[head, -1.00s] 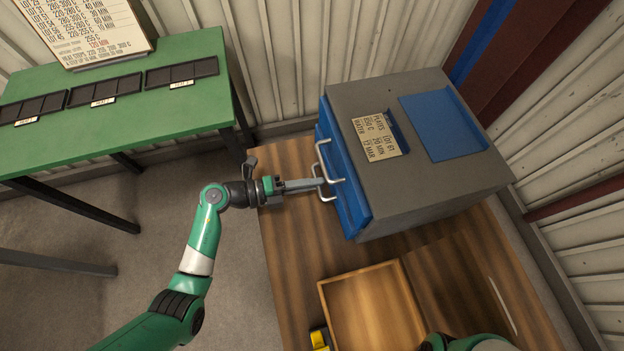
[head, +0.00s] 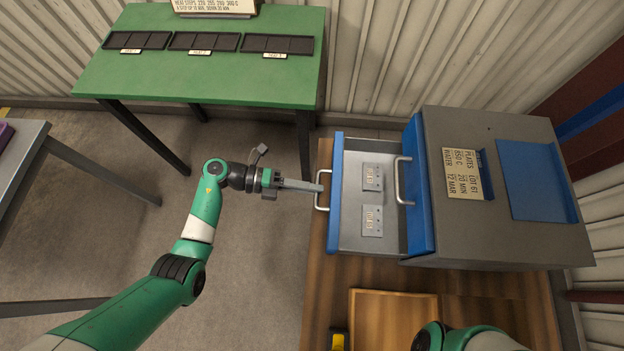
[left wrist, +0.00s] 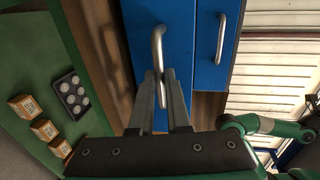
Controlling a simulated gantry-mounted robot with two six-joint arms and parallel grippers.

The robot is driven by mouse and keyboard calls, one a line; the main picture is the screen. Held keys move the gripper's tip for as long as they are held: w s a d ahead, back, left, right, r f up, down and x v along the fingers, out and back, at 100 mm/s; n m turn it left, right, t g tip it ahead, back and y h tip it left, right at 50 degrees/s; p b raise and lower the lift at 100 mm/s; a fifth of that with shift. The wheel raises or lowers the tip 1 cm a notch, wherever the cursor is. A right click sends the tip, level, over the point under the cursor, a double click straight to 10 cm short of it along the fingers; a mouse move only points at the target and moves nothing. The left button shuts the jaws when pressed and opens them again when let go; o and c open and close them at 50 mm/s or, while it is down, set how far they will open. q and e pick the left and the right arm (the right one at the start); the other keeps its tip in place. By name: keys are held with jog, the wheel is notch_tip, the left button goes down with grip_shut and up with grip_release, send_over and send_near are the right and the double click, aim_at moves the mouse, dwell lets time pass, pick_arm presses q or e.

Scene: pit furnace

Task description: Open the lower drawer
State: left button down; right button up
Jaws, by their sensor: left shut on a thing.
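The lower drawer (head: 352,237) of the grey and blue cabinet (head: 520,235) stands pulled out to the left in the head view. Two light grey plates with small labels, an upper one (head: 372,177) and a lower one (head: 372,221), lie inside it. My left gripper (head: 318,187) is shut on the drawer's metal handle (head: 321,199). In the left wrist view the fingers close around this handle (left wrist: 157,45) against a blue front. The upper drawer, with its own handle (head: 399,181), is shut. My right gripper is out of view; only part of that arm shows at the bottom.
The cabinet stands on a wooden table (head: 318,285) with a wooden tray (head: 395,325) in front. A green table (head: 210,75) with black trays stands at the back left. Small boxes (left wrist: 43,128) and a dark tray (left wrist: 70,95) show in the left wrist view.

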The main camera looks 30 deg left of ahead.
pick_arm(q)
jog(key=c, duration=0.9)
grip_release()
jog(key=p+v, duration=0.1)
jog(key=v, duration=1)
jog(key=shift+a, duration=0.25)
jog(key=shift+s+r, duration=0.1)
jog(key=shift+r, duration=0.05)
